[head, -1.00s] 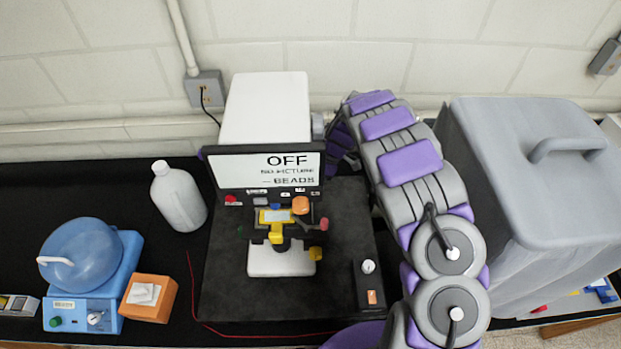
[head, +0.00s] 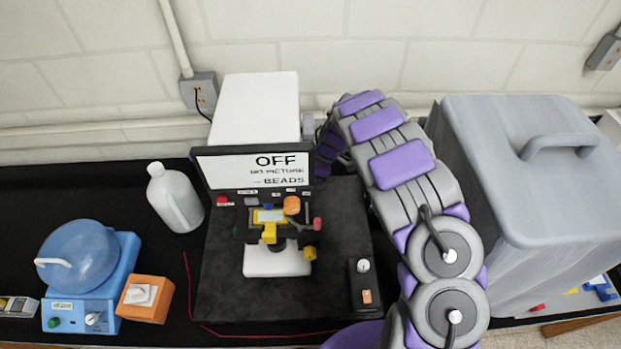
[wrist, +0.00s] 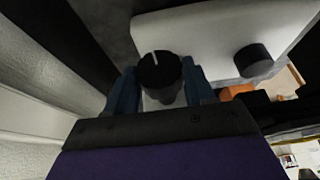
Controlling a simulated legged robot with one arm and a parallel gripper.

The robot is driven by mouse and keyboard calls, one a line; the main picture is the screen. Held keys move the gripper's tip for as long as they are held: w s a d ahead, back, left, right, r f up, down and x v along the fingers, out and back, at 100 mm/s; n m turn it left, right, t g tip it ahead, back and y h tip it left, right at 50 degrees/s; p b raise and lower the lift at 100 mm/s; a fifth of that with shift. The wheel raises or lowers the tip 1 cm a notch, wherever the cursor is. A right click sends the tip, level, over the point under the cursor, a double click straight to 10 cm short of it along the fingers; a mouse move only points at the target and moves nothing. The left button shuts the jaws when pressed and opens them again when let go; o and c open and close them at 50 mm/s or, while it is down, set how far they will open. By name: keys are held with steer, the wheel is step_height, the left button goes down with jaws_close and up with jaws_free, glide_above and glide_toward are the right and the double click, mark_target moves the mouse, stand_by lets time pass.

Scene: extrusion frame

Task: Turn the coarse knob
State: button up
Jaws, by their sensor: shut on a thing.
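The microscope (head: 255,105) stands on a dark pad, with a screen (head: 255,168) on its front reading OFF, NO PICTURE, BEADS. In the wrist view, a round black knob (wrist: 158,70) with a white line on its face sits between the two blue fingers of my gripper (wrist: 160,87). My gripper is shut on this knob. A second black knob (wrist: 254,60) sticks out of a pale body to the right, apart from the fingers. In the head view my arm reaches behind the microscope's right side, and my gripper is hidden there.
A grey bin (head: 530,180) stands close to the right of my arm. A small black box (head: 363,285) with a knob is on the pad's right. A pale bottle (head: 175,197), a blue device (head: 90,280) and an orange block (head: 145,297) stand on the left.

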steer(key=shift+s+a+t+b, duration=0.2)
steer(key=shift+t+b, duration=0.5)
steer(key=shift+t, duration=0.2)
steer(key=shift+n+t, duration=0.3)
steer(key=shift+w+r, duration=0.1)
steer(key=o, duration=0.7)
steer(key=shift+c, duration=0.2)
steer(key=o, duration=0.4)
steer(key=shift+c, duration=0.2)
steer(key=shift+d+r, duration=0.25)
steer(key=shift+r, duration=0.05)
steer(key=v, duration=1.6)
steer(key=shift+r, duration=0.2)
